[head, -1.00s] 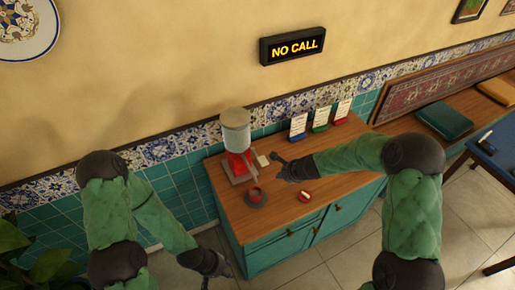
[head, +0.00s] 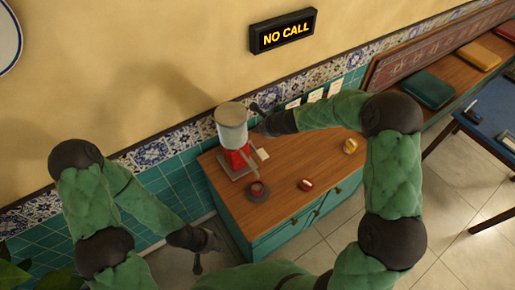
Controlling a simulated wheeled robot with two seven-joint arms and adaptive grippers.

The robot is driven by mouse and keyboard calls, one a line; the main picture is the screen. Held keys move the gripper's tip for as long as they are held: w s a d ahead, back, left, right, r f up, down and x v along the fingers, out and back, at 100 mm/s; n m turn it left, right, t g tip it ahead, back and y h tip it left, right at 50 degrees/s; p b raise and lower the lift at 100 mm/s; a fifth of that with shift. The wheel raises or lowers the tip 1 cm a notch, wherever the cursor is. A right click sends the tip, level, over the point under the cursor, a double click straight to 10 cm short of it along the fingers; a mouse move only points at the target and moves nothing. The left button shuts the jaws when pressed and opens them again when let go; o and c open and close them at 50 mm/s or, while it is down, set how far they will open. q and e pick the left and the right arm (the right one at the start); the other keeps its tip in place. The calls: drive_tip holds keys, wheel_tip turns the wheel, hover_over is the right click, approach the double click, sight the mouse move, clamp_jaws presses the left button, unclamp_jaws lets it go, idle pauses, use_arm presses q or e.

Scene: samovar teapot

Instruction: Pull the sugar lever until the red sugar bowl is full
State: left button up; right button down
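The sugar dispenser has a pale cylindrical container (head: 231,127) on a red stand (head: 237,161) at the back left of the cabinet top. A small red bowl (head: 257,188) sits on a dark saucer in front of it, by the spout; its fill level is too small to tell. A white piece (head: 262,155) sticks out at the stand's right side; I cannot tell whether it is the lever. My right gripper (head: 257,115) is at the container's upper right side; its fingers are too small to judge. My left gripper (head: 207,251) is off the cabinet's front left, fingers spread, empty.
A red item with a white top (head: 305,184) and a yellow one (head: 350,146) stand on the wooden cabinet top (head: 285,207). Cards behind are partly hidden by my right arm. A sign (head: 283,31) reads NO CALL. A blue table (head: 490,125) stands at the right.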

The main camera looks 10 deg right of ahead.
sight(259, 150)
drive_tip(key=shift+f, duration=0.1)
drive_tip(key=f+b, duration=0.5)
drive_tip(key=b, duration=0.1)
drive_tip(key=f+b, duration=0.3)
drive_tip(key=shift+s+d+f, duration=0.1)
drive_tip(key=shift+s+f, duration=0.2)
idle(1.3)
drive_tip(key=shift+f+b, duration=0.4)
drive_tip(key=shift+s+f+b, duration=0.15)
drive_tip(key=shift+f+b, duration=0.6)
drive_tip(key=shift+f, duration=0.05)
drive_tip(key=shift+s+f+b, duration=0.1)
drive_tip(key=shift+f+b, duration=0.65)
drive_tip(key=shift+f, duration=0.05)
idle(1.6)
drive_tip(key=shift+r, duration=0.15)
drive_tip(key=shift+r+p, duration=0.95)
drive_tip(key=shift+p, duration=0.1)
drive_tip(key=shift+w+r+p, duration=0.1)
drive_tip(key=shift+r+p, duration=0.65)
drive_tip(key=shift+r, duration=0.15)
